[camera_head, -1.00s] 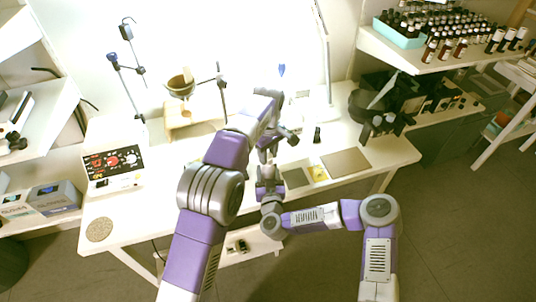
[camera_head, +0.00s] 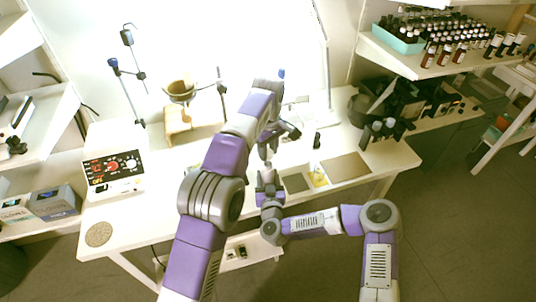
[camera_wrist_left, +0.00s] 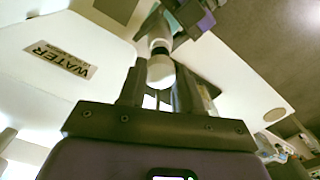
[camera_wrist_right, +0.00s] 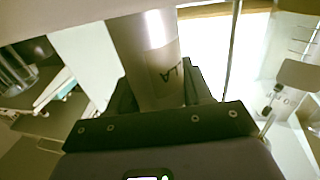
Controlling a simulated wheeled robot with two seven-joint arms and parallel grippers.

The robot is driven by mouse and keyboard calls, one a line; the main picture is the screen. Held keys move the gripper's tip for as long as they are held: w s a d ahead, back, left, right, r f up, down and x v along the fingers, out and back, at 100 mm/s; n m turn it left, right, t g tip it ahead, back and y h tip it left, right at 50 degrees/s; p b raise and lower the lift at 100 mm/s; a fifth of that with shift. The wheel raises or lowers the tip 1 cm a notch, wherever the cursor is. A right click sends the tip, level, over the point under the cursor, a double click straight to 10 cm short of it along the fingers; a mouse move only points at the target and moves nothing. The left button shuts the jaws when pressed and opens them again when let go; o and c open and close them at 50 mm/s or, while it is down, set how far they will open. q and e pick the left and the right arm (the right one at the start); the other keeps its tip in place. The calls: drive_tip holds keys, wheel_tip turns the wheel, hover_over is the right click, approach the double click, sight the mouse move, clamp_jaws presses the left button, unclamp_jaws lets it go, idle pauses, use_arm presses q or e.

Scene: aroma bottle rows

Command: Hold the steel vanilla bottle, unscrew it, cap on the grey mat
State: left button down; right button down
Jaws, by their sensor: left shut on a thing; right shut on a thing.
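The steel vanilla bottle (camera_wrist_right: 150,60) stands between the fingers of my right gripper (camera_wrist_right: 160,95) in the right wrist view, with the letters LA showing. My right gripper is shut on it. In the left wrist view my left gripper (camera_wrist_left: 158,95) is shut on a pale round cap (camera_wrist_left: 160,72). Beyond the cap are a dark band and a pale part reaching toward my right gripper. I cannot tell whether cap and bottle touch. In the head view my left gripper (camera_head: 267,151) is just above the right one (camera_head: 267,181). The grey mat (camera_head: 296,183) lies to their right.
A small yellow item (camera_head: 318,178) and a larger tan mat (camera_head: 346,167) lie beside the grey mat. Shelves with dark bottles (camera_head: 430,57) are at right.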

use_arm(q)
drive_tip(key=shift+r, duration=0.7)
use_arm(e)
drive_tip(key=shift+c, duration=2)
unclamp_jaws()
use_arm(q)
wheel_tip(320, 180, up, 2)
drive_tip(key=shift+p, duration=1.05)
use_arm(e)
drive_tip(key=s+d, duration=0.1)
drive_tip(key=s, duration=1.1)
